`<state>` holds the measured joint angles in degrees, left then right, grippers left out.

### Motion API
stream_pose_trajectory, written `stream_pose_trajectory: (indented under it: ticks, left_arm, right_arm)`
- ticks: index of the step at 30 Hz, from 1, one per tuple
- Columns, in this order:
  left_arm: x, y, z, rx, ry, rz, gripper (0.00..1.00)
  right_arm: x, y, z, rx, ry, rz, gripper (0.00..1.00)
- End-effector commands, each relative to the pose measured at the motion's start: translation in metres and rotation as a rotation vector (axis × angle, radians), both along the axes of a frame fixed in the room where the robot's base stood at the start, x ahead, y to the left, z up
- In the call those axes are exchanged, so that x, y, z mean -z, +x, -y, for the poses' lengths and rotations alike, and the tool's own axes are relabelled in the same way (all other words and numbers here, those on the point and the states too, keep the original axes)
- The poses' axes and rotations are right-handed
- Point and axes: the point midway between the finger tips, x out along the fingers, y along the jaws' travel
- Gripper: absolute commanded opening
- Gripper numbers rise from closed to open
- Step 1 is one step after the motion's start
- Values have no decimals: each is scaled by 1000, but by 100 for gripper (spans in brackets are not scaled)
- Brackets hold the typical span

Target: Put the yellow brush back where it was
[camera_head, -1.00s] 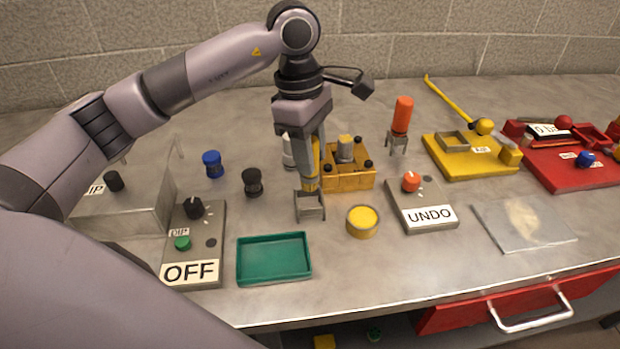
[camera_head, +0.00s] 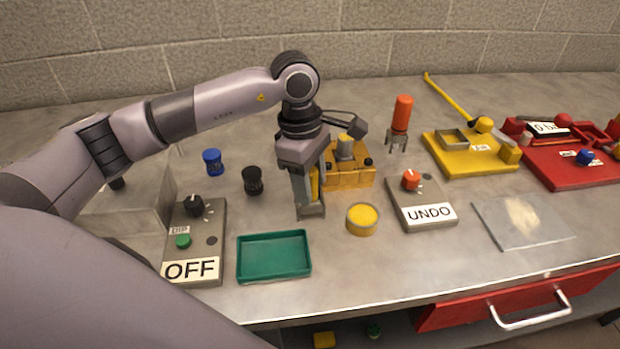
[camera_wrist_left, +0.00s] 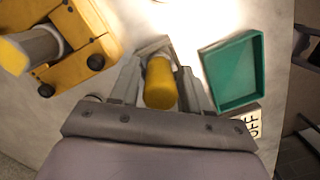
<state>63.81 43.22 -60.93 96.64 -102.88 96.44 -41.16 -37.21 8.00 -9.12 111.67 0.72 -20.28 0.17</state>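The yellow brush (camera_head: 316,183) is upright between the fingers of my left gripper (camera_head: 311,212), mostly hidden by them in the head view. In the left wrist view its yellow handle end (camera_wrist_left: 161,88) points at the camera, with the left gripper's fingers (camera_wrist_left: 160,72) close on both sides; they appear shut on it. A small grey stand (camera_wrist_left: 152,46) shows just beyond the fingertips, at the brush's lower end. Whether the brush is seated in it is hidden. My right gripper is not in view.
A yellow block fixture (camera_head: 350,178) stands close behind the gripper. A round yellow-topped pot (camera_head: 362,218) is at its right, a green tray (camera_head: 274,257) in front. A black knobbed cylinder (camera_head: 253,181) stands left. An orange brush (camera_head: 401,113) stands in a similar stand.

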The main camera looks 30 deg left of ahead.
Motion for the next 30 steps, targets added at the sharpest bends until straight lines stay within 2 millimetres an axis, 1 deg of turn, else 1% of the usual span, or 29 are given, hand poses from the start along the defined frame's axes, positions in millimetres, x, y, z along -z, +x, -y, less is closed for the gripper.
stream_pose_trajectory:
  ticks: [9,13,14,17,24,27,30]
  left_arm:
    - [-1,0,0,0,0,0,57]
    - [-7,0,0,0,0,1,57]
    - [-10,1,-1,-1,-1,4,57]
    - [-27,1,-3,-1,-1,6,57]
    - [-81,1,-10,0,-1,6,57]
    - [-98,0,-12,-1,-2,4,57]
    - [-112,0,-14,0,-1,3,57]
  right_arm:
    - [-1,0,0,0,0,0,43]
    - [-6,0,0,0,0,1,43]
    - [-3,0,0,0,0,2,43]
    - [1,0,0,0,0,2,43]
    - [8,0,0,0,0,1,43]
    - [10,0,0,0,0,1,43]
    - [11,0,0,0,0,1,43]
